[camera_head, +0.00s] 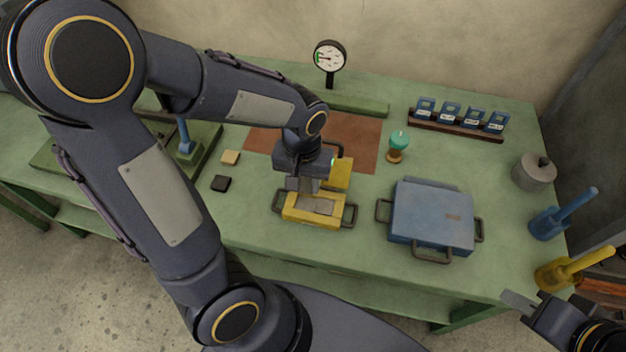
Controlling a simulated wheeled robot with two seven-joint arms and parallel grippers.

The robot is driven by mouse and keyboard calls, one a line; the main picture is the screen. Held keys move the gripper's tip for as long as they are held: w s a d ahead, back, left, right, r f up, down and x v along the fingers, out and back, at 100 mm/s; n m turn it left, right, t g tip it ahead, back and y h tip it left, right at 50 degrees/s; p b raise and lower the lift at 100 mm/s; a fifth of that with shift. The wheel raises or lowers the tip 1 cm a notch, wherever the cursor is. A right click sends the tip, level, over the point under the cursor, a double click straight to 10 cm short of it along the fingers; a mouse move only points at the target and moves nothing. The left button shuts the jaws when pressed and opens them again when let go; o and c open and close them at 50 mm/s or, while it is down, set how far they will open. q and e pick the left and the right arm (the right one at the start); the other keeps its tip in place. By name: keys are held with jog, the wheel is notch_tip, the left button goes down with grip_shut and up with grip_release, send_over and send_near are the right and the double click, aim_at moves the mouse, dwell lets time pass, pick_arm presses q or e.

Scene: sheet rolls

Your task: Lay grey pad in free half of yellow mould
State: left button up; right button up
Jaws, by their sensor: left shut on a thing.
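The yellow mould (298,217) lies open on the green bench, with dark handles at its sides and its yellow lid (341,174) raised behind it. My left gripper (303,187) is over the mould's back left part, pointing down and shut on the grey pad, which is mostly hidden by the fingers. A flat grey-brown surface (318,206) shows inside the mould; I cannot tell how much of it is pad and how much is mould floor. My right gripper (522,304) is at the lower right, away from the mould; its jaw state is unclear.
A closed blue mould (432,216) stands to the right. A beige block (230,157) and a black block (221,183) lie to the left. A teal-topped timer (398,146), a dial gauge (329,58), a grey pot (533,172) and blue and yellow handled tools (558,272) stand around.

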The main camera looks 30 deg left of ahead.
pick_arm(q)
jog(key=shift+a+f+b, duration=0.1)
jog(key=shift+f+b, duration=0.4)
jog(key=shift+f, duration=0.05)
jog(key=shift+f+b, duration=2.65)
jog(key=shift+f, duration=0.45)
jog(key=o, duration=1)
notch_tip(320, 180, up, 8)
jog(key=shift+f+p, duration=0.1)
jog(key=shift+p, duration=0.5)
